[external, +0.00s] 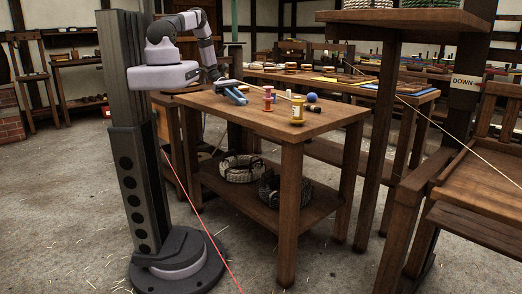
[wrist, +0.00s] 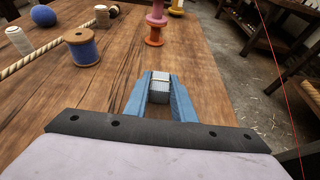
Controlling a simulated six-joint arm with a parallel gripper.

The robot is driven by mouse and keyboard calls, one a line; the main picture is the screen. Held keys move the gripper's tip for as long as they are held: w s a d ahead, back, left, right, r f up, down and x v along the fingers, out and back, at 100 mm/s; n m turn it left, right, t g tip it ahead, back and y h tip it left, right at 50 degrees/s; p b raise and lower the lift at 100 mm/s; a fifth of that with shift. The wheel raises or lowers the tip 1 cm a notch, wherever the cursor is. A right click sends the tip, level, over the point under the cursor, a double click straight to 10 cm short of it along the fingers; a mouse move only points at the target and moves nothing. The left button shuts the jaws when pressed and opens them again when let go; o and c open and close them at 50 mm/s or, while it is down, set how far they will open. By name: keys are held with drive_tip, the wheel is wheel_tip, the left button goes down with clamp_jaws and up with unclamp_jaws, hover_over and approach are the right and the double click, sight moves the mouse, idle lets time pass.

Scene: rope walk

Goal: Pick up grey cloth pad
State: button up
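The grey cloth pad (wrist: 160,90) shows in the wrist view as a small pale grey block with a lighter band across its top. It sits between the two blue fingers of my gripper (wrist: 160,84) and fills the gap between them. The fingers look shut on its sides. In the external view my gripper (external: 236,96) points down and forward, low over the left end of the wooden table (external: 300,124). The pad cannot be made out there. Whether it touches the tabletop is unclear.
A pink spool (wrist: 155,24) stands ahead, with a yellow item (wrist: 176,7) beyond.

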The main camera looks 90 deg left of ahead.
drive_tip(key=shift+r, duration=0.2)
drive_tip(key=shift+r+b, duration=0.75)
drive_tip(key=shift+r, duration=4.1)
